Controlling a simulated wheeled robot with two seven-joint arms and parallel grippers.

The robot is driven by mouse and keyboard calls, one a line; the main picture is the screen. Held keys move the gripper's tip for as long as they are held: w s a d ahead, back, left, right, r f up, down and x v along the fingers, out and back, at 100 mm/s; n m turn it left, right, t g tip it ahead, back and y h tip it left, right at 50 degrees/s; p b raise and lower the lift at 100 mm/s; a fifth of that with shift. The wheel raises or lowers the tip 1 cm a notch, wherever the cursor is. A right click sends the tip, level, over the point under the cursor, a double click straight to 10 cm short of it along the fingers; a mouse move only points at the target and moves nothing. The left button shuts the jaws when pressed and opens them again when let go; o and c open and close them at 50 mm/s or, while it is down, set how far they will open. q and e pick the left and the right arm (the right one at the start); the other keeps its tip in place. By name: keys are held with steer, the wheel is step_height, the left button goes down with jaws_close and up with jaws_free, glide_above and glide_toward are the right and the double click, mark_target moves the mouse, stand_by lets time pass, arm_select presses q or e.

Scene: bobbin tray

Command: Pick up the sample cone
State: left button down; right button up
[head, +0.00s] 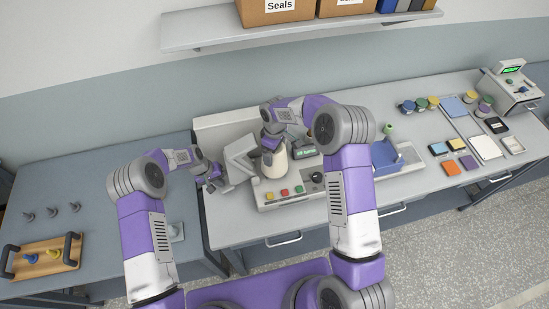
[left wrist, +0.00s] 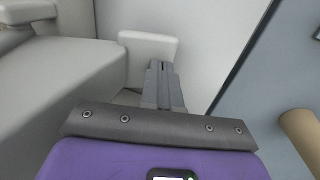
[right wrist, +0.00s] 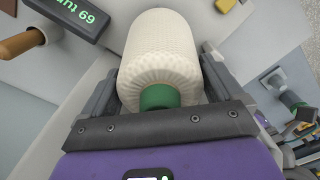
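The sample cone is a cream, textured cone of yarn with a green core; it stands below my right gripper in the head view (head: 274,166) and fills the middle of the right wrist view (right wrist: 158,50). Its green end faces my palm. The fingers of my right gripper (right wrist: 160,80) lie on either side of the cone, close against its sides; whether both press on it I cannot tell. My left gripper is shut and empty in the left wrist view (left wrist: 163,70), beside a pale grey machine part (head: 240,160).
A control box (head: 290,196) with coloured buttons lies in front of the cone. A count display (right wrist: 75,15) is beside it. A blue holder (head: 386,157) stands to the right. A wooden tray (head: 42,270) lies on the left table.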

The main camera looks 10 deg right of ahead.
steer(key=c, duration=0.8)
steer(key=shift+r, duration=0.1)
step_height(320, 180, up, 27)
steer(key=shift+f, duration=10.1)
